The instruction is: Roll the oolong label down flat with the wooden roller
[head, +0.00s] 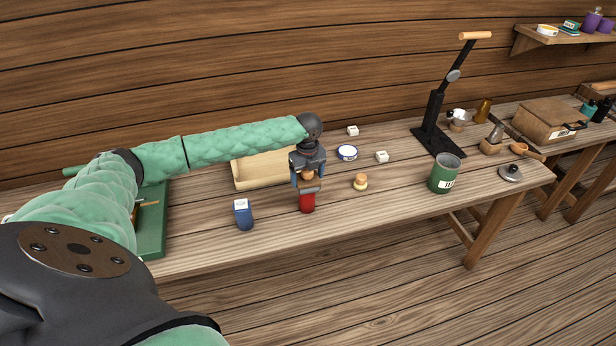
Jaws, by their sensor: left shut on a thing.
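My left gripper (308,186) points down over the middle of the bench. It is shut on a small tan, wood-coloured piece (308,175); I cannot tell if this is the wooden roller. A red cylinder (307,203) shows directly below the fingers; I cannot tell whether it is joined to the tan piece. A green canister (440,175) with an open-looking top stands upright to the right, apart from the gripper. A white label (446,184) with dark marks is on its front; its wording is too small to read. My right gripper is not in view.
A blue packet (243,214) stands left of the gripper, and a small tan-topped jar (360,182) right of it. A shallow wooden tray (262,170) lies behind. A black lever press (437,125) stands at the back right. The bench between jar and canister is clear.

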